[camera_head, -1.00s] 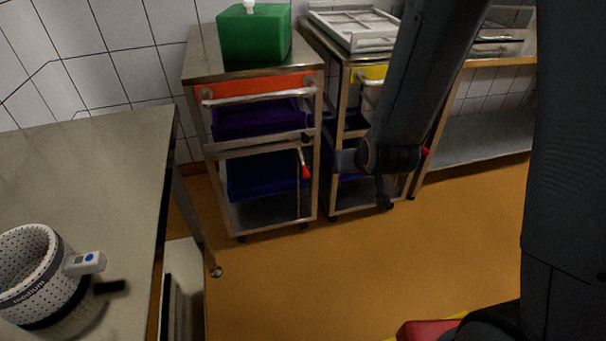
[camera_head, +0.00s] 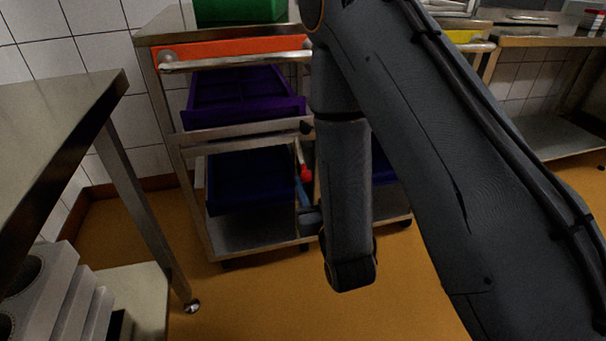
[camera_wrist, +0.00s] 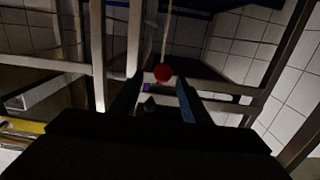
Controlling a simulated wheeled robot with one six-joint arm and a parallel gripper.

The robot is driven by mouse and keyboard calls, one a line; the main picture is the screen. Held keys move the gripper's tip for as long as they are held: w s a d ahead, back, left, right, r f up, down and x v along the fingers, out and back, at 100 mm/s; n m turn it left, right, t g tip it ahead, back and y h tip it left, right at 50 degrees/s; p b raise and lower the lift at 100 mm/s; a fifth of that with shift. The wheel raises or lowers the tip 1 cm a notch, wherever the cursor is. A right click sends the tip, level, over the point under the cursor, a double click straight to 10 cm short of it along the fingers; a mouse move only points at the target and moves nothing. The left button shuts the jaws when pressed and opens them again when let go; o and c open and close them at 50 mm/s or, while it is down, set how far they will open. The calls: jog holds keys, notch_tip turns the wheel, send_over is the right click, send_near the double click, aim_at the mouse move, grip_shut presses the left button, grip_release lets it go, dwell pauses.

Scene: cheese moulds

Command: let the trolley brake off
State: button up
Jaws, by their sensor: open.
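The trolley (camera_head: 188,137) is a steel frame with an orange front panel (camera_head: 225,48). A lever with a red knob (camera_head: 306,173) shows at its right front post. In the wrist view the red knob (camera_wrist: 163,72) sits on the end of a thin pale rod (camera_wrist: 166,35). My gripper (camera_wrist: 160,84) is open, and the knob appears between its two fingertips or just beyond them. I cannot tell whether they touch. In the head view a blue part of my gripper (camera_head: 302,194) shows just below the knob; my arm hides most of the rest.
The trolley holds a purple crate (camera_head: 240,95) and a dark blue crate (camera_head: 250,180), with a green box (camera_head: 240,10) on top. A second trolley stands to its right, partly behind my arm. A steel table (camera_head: 55,125) is at the left. Orange floor (camera_head: 240,300) is free in front.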

aim_at(302, 167)
jog(key=shift+w+a+f, duration=0.15)
jog(key=shift+a+f, duration=0.1)
jog(key=shift+w+a+b, duration=0.1)
jog(key=shift+w+b, duration=0.2)
jog(key=shift+w, duration=0.05)
jog(key=b+x, duration=0.1)
jog(key=x, duration=0.5)
jog(key=shift+w+a+r, duration=0.1)
jog(key=shift+w, duration=0.3)
grip_shut()
